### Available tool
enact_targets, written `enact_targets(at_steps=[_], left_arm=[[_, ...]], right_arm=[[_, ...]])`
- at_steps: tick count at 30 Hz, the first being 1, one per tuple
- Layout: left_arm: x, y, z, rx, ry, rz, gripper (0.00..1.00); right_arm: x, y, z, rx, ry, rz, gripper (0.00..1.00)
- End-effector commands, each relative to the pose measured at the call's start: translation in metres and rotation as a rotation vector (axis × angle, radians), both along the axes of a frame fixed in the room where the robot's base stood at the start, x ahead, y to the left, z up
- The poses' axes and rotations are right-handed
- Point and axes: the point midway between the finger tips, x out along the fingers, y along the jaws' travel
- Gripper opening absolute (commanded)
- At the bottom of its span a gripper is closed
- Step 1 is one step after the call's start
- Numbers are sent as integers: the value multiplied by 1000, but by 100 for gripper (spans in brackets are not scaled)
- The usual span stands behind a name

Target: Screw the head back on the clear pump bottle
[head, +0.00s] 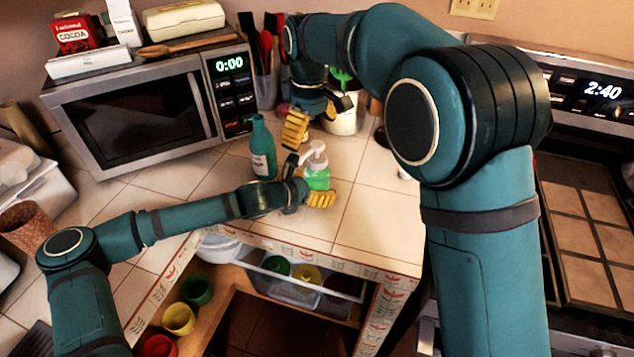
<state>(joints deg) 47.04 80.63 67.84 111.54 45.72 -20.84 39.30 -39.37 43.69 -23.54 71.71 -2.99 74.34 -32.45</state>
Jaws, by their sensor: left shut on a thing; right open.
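The clear pump bottle (317,178), with green liquid inside, stands upright on the tiled counter. Its whitish pump head (314,153) shows at the top of the bottle, spout pointing left; I cannot tell whether it is seated on the neck. My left gripper (307,186) comes in low from the left and is shut on the bottle, a yellow fingertip showing in front of it. My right gripper (313,117) is open and empty above and behind the pump head, apart from it, with its yellow fingertip to the upper left of the head.
A teal bottle (262,148) stands close to the left of the pump bottle. A microwave (135,115) is at the back left. A white utensil crock (345,118) stands behind my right gripper. The counter's front edge drops to open shelves with cups and bins. A stove (585,215) is at right.

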Motion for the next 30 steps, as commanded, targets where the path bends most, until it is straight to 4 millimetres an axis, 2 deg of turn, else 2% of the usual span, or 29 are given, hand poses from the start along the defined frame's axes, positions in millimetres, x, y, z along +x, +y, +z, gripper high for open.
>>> enact_targets(at_steps=[6,10,15,24,26,27,30], left_arm=[[0,0,1,-1,-2,0,0],[0,0,1,-1,-2,0,0],[0,0,1,0,-1,0,0],[0,0,1,0,-1,0,0],[0,0,1,0,-1,0,0],[0,0,1,0,-1,0,0],[0,0,1,0,-1,0,0]], right_arm=[[0,0,-37,-2,2,1,100],[0,0,-50,-1,2,0,100],[0,0,-59,0,0,0,100],[0,0,-60,0,0,0,100],[0,0,-60,0,0,0,82],[0,0,-60,0,0,0,68],[0,0,-60,0,0,0,36]])
